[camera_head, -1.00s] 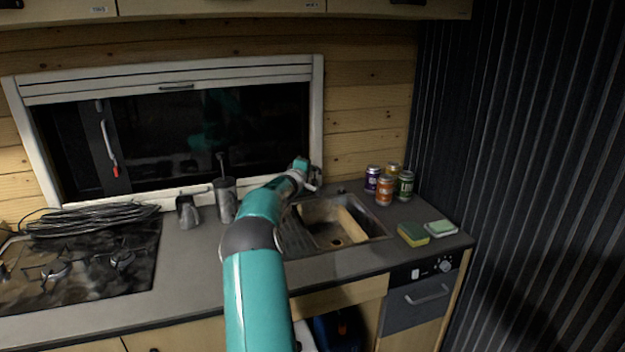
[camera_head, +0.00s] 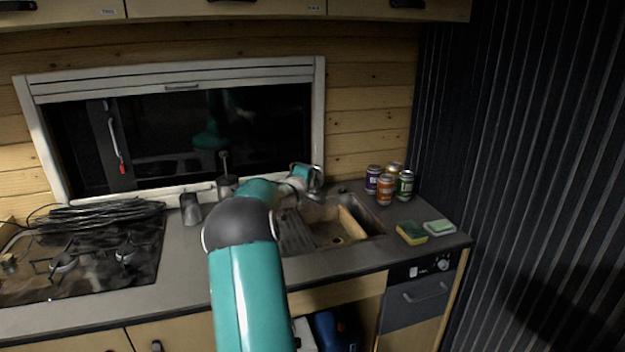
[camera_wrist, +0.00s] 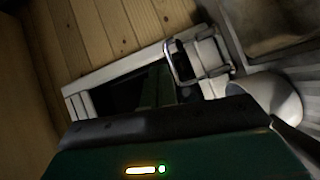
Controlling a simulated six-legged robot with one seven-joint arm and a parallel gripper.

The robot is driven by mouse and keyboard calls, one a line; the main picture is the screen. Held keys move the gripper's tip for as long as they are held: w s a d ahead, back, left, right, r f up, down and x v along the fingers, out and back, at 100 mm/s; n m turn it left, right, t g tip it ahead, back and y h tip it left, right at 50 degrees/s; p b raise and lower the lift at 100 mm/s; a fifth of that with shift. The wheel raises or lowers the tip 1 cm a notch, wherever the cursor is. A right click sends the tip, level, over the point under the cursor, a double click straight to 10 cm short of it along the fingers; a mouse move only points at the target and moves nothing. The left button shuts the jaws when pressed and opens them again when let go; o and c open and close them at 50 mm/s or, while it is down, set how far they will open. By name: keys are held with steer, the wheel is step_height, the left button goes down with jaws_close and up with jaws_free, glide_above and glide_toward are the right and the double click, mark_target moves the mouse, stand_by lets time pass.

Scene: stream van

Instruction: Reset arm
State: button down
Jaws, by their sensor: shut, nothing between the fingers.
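My teal arm crosses the head view from the bottom up to the counter. My gripper (camera_head: 314,186) is small at its end, above the back left of the sink (camera_head: 374,233), near the window's lower right corner. It is shut and empty. In the wrist view, a teal part of my arm with a lit strip fills the bottom. A grey metal piece shows above it; I cannot tell what it is.
Several cans (camera_head: 385,190) stand right of the sink, with two sponges (camera_head: 411,232) in front. A grey mug (camera_head: 190,209) and a grey cup (camera_head: 228,184) stand left of my arm. Cables (camera_head: 95,216) lie by the stove (camera_head: 80,265). Cabinets (camera_head: 225,10) hang above.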

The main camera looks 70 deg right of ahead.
steer(key=shift+s+a+r, duration=0.15)
steer(key=shift+s+a, duration=0.7)
steer(key=shift+a, duration=0.05)
steer(key=w+a+r+m, duration=0.1)
steer(key=w+a+r, duration=0.2)
steer(key=a, duration=0.2)
steer(key=w+a+r+m+y, duration=0.1)
steer(key=w+a+r, duration=0.15)
steer(key=a, duration=0.35)
steer(key=w+a+r+m, duration=0.1)
steer(key=w+a+r, duration=0.15)
steer(key=a, duration=0.25)
steer(key=w+a+m+t+y, duration=0.1)
steer(key=w+a+y, duration=0.1)
steer(key=a, duration=0.8)
steer(key=w+a+t+y, duration=0.1)
steer(key=w+a+y, duration=0.1)
steer(key=a, duration=0.8)
steer(key=s+a+f+n+t+y, duration=0.1)
steer(key=s+a+f+y, duration=0.1)
steer(key=a, duration=1.1)
steer(key=s+a+f+n+t+y, duration=0.1)
steer(key=s+a+y, duration=0.3)
steer(key=a, duration=1)
steer(key=s+a+f+n+t+y, duration=0.1)
steer(key=s+a+f+n+y, duration=0.2)
steer(key=a, duration=1.1)
steer(key=shift+s+f+y, duration=0.6)
steer(key=shift+y, duration=0.6)
steer(key=shift+d, duration=0.15)
